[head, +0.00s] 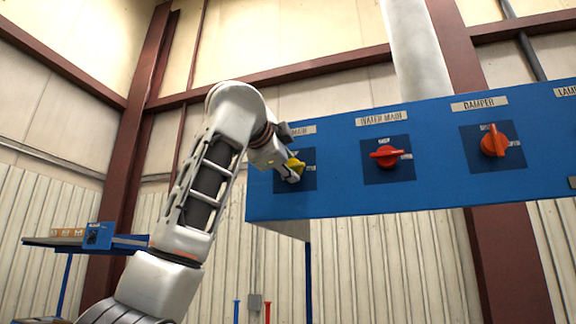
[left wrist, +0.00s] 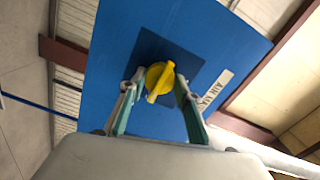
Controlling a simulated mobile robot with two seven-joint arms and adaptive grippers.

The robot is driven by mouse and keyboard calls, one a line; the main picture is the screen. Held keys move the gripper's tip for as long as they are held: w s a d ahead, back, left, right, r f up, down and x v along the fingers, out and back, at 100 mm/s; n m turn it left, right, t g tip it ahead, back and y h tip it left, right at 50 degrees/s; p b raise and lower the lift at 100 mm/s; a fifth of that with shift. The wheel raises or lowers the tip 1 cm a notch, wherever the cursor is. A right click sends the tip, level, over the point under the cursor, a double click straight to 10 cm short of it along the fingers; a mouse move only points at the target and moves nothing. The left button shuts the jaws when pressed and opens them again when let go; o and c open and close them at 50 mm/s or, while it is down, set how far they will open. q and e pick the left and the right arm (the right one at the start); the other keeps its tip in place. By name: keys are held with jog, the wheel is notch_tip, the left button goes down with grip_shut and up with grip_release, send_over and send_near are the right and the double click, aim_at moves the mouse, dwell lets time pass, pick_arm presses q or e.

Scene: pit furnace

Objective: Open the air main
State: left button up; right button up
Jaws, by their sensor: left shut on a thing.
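The air main knob is yellow, on a dark square plate at the left end of a blue panel (head: 340,200). The knob shows in the head view (head: 298,165) partly behind my left gripper (head: 291,173). In the left wrist view the yellow knob (left wrist: 159,78) lies between the two fingers of my left gripper (left wrist: 160,88), which is shut on it. The label above it (head: 302,130) is partly hidden by my arm in the head view; it reads "AIR MAIN" in the left wrist view (left wrist: 216,90). My right gripper is not in view.
A shelf (head: 65,241) with a small blue box (head: 98,236) stands at the left. Brown steel columns and a pale wall are behind.

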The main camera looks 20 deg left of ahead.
pick_arm(q)
jog(key=o, duration=1.1)
jog(key=shift+s, duration=0.1)
jog(key=s, duration=1.2)
jog(key=shift+a, duration=0.2)
jog(key=shift+w, duration=0.1)
